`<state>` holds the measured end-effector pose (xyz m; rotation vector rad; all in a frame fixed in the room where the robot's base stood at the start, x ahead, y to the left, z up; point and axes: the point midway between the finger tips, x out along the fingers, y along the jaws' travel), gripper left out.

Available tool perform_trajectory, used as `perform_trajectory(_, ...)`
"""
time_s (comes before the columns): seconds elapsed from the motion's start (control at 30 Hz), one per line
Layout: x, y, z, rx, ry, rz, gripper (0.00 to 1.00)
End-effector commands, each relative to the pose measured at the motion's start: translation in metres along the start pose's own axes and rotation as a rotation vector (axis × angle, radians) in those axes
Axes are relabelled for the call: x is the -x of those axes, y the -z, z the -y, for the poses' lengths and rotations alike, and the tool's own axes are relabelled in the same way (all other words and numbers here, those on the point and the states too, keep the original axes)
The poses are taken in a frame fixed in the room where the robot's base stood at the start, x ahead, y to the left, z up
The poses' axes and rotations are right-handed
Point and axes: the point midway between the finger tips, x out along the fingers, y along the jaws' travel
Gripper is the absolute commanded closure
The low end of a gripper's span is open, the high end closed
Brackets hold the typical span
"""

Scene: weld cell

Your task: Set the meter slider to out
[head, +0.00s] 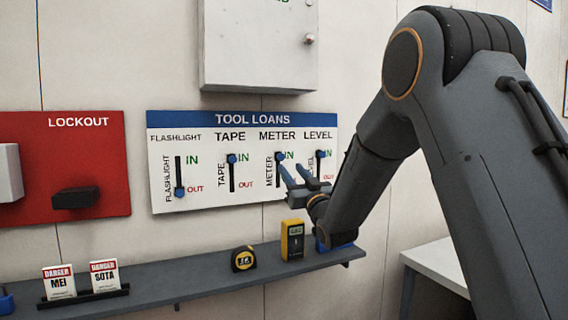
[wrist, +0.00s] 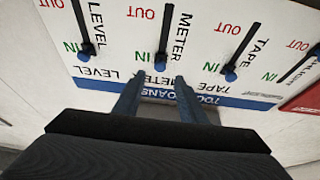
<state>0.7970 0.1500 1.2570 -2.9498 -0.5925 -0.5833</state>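The white tool loans board (head: 205,205) with a blue header hangs on the wall. Its meter slider has a blue knob (head: 280,156) at the top of its black slot, beside the green IN. My gripper (head: 291,168) is just in front of the board by the meter slot. In the wrist view, where the board appears upside down, my gripper's two blue fingers (wrist: 159,78) are apart with nothing between them. The meter knob (wrist: 160,67) shows just beyond and between the fingertips, with the slot running on to OUT. Contact cannot be told.
The tape knob (head: 231,158) and level knob (head: 320,154) are at IN; the flashlight knob (head: 179,191) is at OUT. Below, a shelf (head: 205,276) holds a tape measure (head: 243,258) and a yellow meter (head: 292,240). A grey cabinet (head: 257,50) hangs above.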

Motion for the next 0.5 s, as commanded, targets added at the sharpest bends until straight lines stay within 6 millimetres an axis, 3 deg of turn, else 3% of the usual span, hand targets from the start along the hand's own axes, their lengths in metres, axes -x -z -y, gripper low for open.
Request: perform_trajectory(0.5,-0.067,0.002,0.0,0.001,0.001,-0.003,0.62)
